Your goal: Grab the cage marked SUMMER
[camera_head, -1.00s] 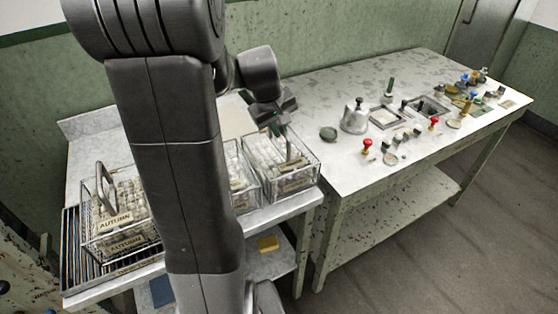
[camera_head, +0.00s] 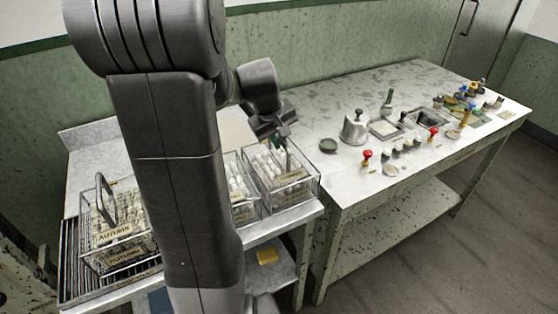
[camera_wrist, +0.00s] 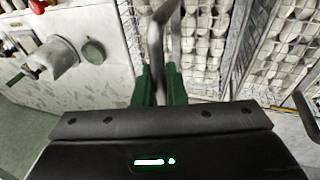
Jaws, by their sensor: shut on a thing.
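My gripper (camera_head: 283,140) is at the handle of the right-hand wire cage (camera_head: 305,190) in the head view. In the wrist view its green fingertips (camera_wrist: 159,82) are shut on that cage's upright metal handle (camera_wrist: 157,42). The cage holds pale cocoons and stands at the right end of the side table. Its label is too small to read, so I cannot confirm that it says SUMMER. A cage marked AUTUMN (camera_head: 96,248) stands at the left. A middle cage (camera_head: 243,211) is partly hidden behind my arm, and its label is unreadable.
The slatted rack (camera_head: 72,270) lies under the AUTUMN cage. The speckled table (camera_head: 350,205) to the right carries a metal pot (camera_head: 355,128), a dark green round dish (camera_head: 328,145), red-knobbed items (camera_head: 367,156) and several small tools. The middle cage is close beside the held one.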

